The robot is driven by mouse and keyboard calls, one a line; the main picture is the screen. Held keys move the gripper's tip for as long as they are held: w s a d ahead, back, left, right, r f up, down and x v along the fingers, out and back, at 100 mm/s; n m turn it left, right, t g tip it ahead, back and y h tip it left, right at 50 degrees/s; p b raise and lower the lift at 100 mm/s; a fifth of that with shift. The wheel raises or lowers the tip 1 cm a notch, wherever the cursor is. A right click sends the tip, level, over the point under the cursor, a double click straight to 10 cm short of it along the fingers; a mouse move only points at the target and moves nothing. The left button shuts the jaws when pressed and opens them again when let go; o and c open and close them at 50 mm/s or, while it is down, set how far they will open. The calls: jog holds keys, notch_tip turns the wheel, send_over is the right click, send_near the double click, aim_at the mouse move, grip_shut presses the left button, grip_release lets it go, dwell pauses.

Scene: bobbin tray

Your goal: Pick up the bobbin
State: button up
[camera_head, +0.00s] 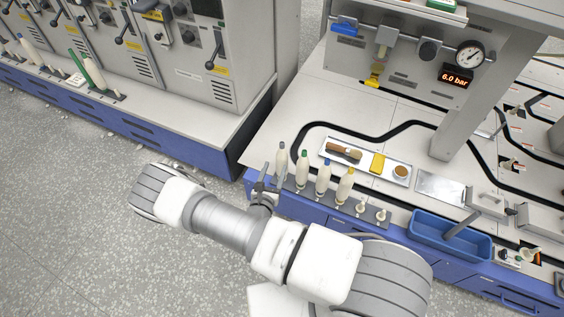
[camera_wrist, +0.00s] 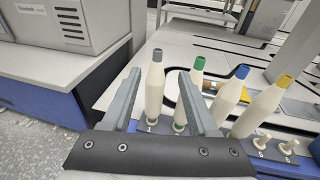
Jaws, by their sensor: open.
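Several cream bobbins with coloured tops stand upright in a row on a dark peg strip (camera_head: 332,203) at the bench's front edge. They are a grey-topped bobbin (camera_head: 281,161), a green-topped one (camera_head: 302,171), a blue-topped one (camera_head: 323,178) and a yellow-topped one (camera_head: 345,187). My gripper (camera_head: 264,184) is beside the grey-topped bobbin at the row's left end. In the wrist view my gripper (camera_wrist: 158,72) is open, and the grey-topped bobbin (camera_wrist: 155,86) shows between its fingers, apparently beyond them. The right finger partly hides the green-topped bobbin (camera_wrist: 197,68).
Two short pegs without tall bobbins (camera_head: 360,207) are at the strip's right end. Behind the row lies a white tray (camera_head: 333,157) with a brush, a yellow block and a round item. A blue bin (camera_head: 425,232) is at right. A grey machine (camera_head: 200,50) stands left.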

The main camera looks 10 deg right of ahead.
aim_at(283, 146)
jog(key=b+x, duration=0.2)
jog(key=x, duration=0.8)
jog(key=shift+w+d, duration=0.15)
jog(key=shift+w, duration=0.2)
jog(key=b+x, duration=0.1)
jog(key=x, duration=0.1)
jog(key=b+x, duration=0.1)
jog(key=x, duration=0.2)
jog(key=shift+w+f, duration=0.2)
jog(key=shift+w, duration=0.05)
jog(key=shift+c, duration=0.2)
grip_shut()
